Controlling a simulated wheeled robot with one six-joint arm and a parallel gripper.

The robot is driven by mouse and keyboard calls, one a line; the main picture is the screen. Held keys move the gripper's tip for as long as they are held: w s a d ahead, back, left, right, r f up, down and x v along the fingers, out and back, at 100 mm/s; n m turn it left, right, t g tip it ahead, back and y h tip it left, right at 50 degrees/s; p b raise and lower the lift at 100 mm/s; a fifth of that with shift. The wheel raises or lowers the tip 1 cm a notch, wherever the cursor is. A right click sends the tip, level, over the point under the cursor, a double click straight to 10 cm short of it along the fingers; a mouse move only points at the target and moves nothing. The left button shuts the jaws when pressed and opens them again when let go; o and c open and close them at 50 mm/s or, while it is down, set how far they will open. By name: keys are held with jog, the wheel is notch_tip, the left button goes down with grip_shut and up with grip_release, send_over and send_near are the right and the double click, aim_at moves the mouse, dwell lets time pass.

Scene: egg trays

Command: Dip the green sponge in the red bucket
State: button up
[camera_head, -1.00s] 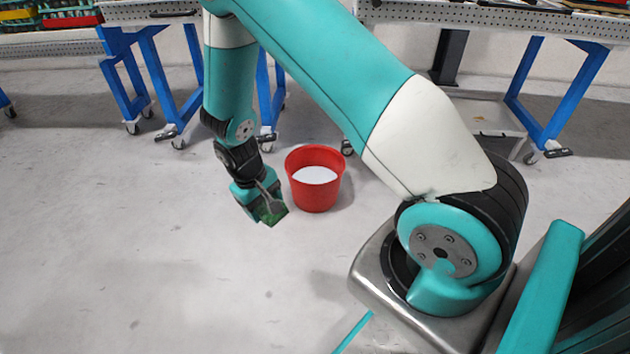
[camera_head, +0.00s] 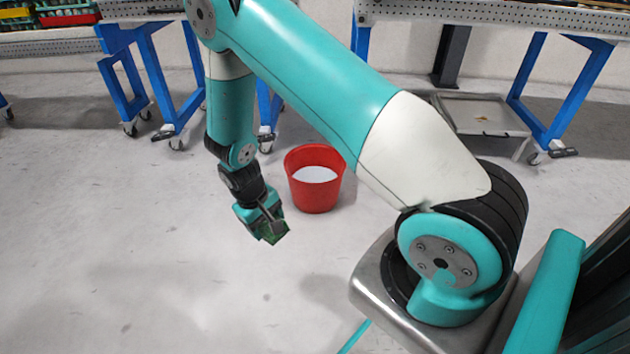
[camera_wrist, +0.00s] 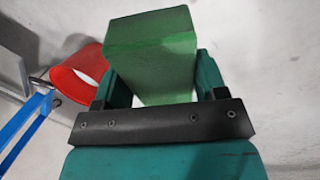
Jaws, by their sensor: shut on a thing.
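The green sponge (camera_head: 273,232) is a green block held in my gripper (camera_head: 268,225), which is shut on it. In the wrist view the sponge (camera_wrist: 152,52) sits between the two fingers of my gripper (camera_wrist: 155,80) and sticks out past them. The red bucket (camera_head: 315,192) stands upright on the floor with white content inside. My gripper is to the left of the bucket and a little nearer the camera, apart from it. The bucket (camera_wrist: 82,72) also shows at the left of the wrist view.
Perforated conveyor tables (camera_head: 490,15) on blue legs (camera_head: 565,90) with casters stand along the back. A grey tray (camera_head: 485,113) lies low under the right table. Crates (camera_head: 68,12) sit at the back left. The floor (camera_head: 110,240) at the left is clear.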

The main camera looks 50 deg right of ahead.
notch_tip(320, 180, down, 11)
jog(key=b, duration=0.6)
dwell(0.3)
jog(key=shift+r, duration=0.2)
dwell(1.8)
notch_tip(320, 180, up, 4)
jog(key=p, duration=0.4)
